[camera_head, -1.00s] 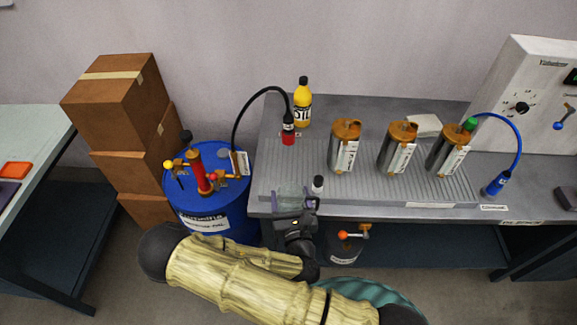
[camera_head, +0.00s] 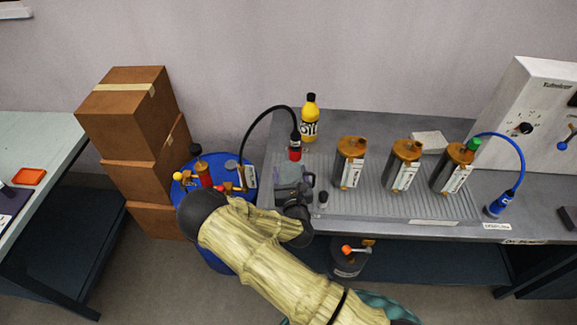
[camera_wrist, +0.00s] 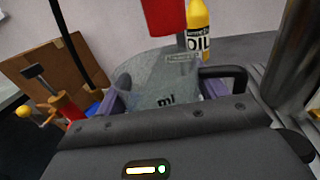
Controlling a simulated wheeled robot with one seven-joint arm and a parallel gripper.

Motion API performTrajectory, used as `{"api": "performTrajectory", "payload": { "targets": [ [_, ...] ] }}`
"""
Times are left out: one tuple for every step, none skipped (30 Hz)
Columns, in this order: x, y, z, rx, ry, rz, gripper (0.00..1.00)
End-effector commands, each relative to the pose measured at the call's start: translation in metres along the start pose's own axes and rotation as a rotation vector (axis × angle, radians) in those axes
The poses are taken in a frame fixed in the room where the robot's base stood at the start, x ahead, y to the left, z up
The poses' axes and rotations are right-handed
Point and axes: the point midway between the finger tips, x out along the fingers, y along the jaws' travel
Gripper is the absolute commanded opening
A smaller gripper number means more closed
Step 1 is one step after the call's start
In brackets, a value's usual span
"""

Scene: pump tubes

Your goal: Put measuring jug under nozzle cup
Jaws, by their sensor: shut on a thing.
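The measuring jug (camera_head: 288,175) is a translucent grey vessel at the left end of the ribbed bench tray. In the wrist view the jug (camera_wrist: 160,84) shows "ml" lettering and stands between the purple-edged fingers. My gripper (camera_head: 294,191) is shut on the jug, on its near side. The red nozzle cup (camera_head: 295,153) hangs at the end of a black hose, just behind and above the jug in the head view. In the wrist view the red cup (camera_wrist: 164,16) is above the jug's rim. The exact gap between them is hard to tell.
A yellow oil bottle (camera_head: 310,118) stands behind the cup. Several metal cylinders with brown caps (camera_head: 350,163) stand to the right on the ribbed tray (camera_head: 325,215). A blue drum (camera_head: 238,163) stands left.

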Motion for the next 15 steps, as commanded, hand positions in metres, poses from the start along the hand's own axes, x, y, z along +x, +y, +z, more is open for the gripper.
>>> {"api": "performTrajectory", "payload": {
  "targets": [
    [0.0,0.0,0.0,0.0,0.0,0.0,0.48],
    [0.0,0.0,0.0,0.0,0.0,0.0,0.48],
    [0.0,0.0,0.0,0.0,0.0,0.0,0.48],
    [0.0,0.0,0.0,0.0,0.0,0.0,0.48],
    [0.0,0.0,0.0,0.0,0.0,0.0,0.48],
    [0.0,0.0,0.0,0.0,0.0,0.0,0.48],
    [0.001,0.0,0.0,0.0,-0.001,0.0,0.48],
    [0.002,0.0,0.0,0.001,-0.001,0.0,0.48],
    [0.005,0.0,0.001,0.001,-0.002,0.0,0.48],
    [0.009,0.0,0.002,0.002,-0.003,0.0,0.48],
    [0.013,0.0,0.002,0.003,-0.003,0.0,0.48],
    [0.019,0.0,0.002,0.003,-0.003,0.0,0.48],
    [0.025,-0.001,0.002,0.003,-0.003,0.0,0.48],
    [0.03,0.0,0.002,0.004,-0.003,0.0,0.48],
    [0.037,0.0,0.002,0.003,-0.003,0.0,0.48]
  ]
}}
